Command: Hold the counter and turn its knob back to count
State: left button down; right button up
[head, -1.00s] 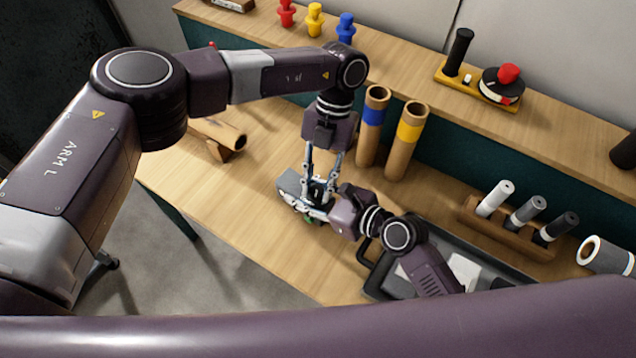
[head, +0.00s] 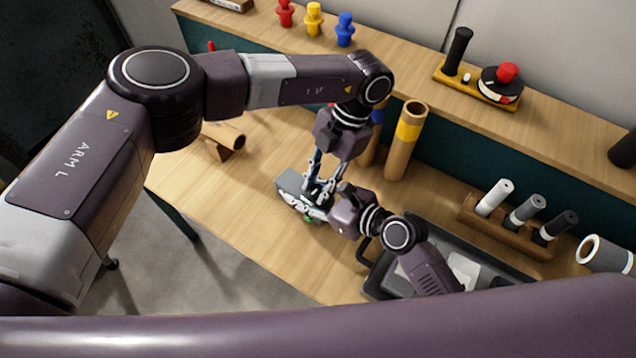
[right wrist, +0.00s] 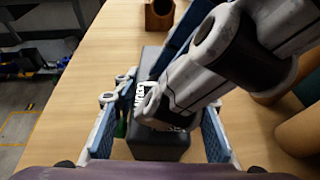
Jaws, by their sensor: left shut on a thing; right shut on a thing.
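The counter (head: 290,184) is a small dark grey box on the wooden table, with white markings and a bit of green at its near side. In the right wrist view the counter (right wrist: 158,146) lies between the blue-padded fingers of my right gripper (right wrist: 160,138), which is shut on it. In the head view my right gripper (head: 325,208) reaches it from the right. My left gripper (head: 320,186) comes down from above and is shut at the counter's knob. The knob itself is hidden by the fingers.
A grey tray (head: 378,284) stands right of the counter. The table's front edge is close.

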jog(key=shift+f, duration=0.1)
pick_arm(q)
jog(key=c, duration=1.9)
grip_release()
jog(key=shift+r, duration=0.15)
jog(key=v, duration=1.1)
jog(key=shift+d+r, duration=0.15)
jog(key=shift+r, duration=0.25)
jog(key=shift+w, duration=0.1)
pick_arm(e)
jog(key=o, duration=1.5)
